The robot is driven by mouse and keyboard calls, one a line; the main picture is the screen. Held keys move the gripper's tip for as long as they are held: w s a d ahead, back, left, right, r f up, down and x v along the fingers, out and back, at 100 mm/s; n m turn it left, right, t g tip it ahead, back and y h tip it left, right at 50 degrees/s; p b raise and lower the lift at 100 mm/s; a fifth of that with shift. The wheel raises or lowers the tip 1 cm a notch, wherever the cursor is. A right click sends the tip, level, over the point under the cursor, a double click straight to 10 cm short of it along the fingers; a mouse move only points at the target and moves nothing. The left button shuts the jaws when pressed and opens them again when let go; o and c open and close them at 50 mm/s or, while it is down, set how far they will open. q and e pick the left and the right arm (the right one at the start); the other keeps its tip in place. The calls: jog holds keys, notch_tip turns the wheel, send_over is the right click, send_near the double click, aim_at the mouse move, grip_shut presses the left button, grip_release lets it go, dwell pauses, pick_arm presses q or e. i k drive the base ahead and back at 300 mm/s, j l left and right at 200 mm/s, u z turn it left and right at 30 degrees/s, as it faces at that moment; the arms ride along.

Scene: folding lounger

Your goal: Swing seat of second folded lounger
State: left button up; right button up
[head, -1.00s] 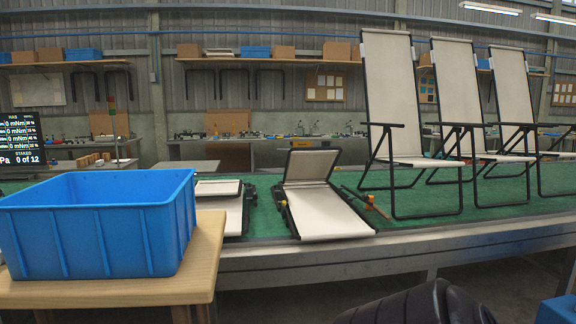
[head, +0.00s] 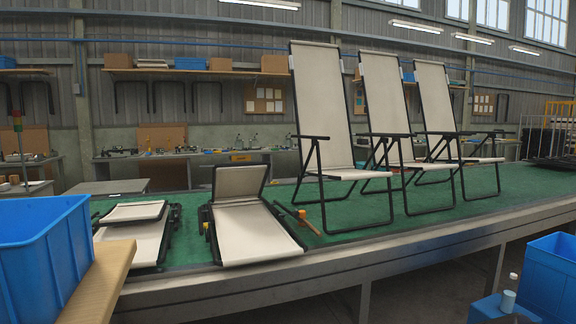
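Two folded loungers lie on the green-topped bench (head: 385,210) in the head view. The left folded lounger (head: 133,240) lies nearly flat, with a short cream panel (head: 134,212) slightly raised at its far end. The folded lounger to its right (head: 252,234) has a long cream panel lying flat and a shorter panel (head: 240,181) tilted up at its far end. Three unfolded loungers stand upright farther right: one in front (head: 322,105), one behind it (head: 386,95) and one farthest right (head: 435,97). Neither of my grippers is in view.
A blue bin (head: 45,245) stands on a wooden table (head: 100,285) at the left. An orange-headed mallet (head: 303,215) lies beside the right folded lounger. Another blue bin (head: 552,275) and a small bottle (head: 508,300) are at lower right. The bench's near edge is clear.

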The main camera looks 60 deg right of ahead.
aim_at(232, 182)
jog(key=l+z, duration=0.35)
jog(key=i+l+z, duration=0.1)
jog(key=l+z, duration=0.3)
jog(key=i+l+z, duration=0.8)
jog(key=i, duration=0.15)
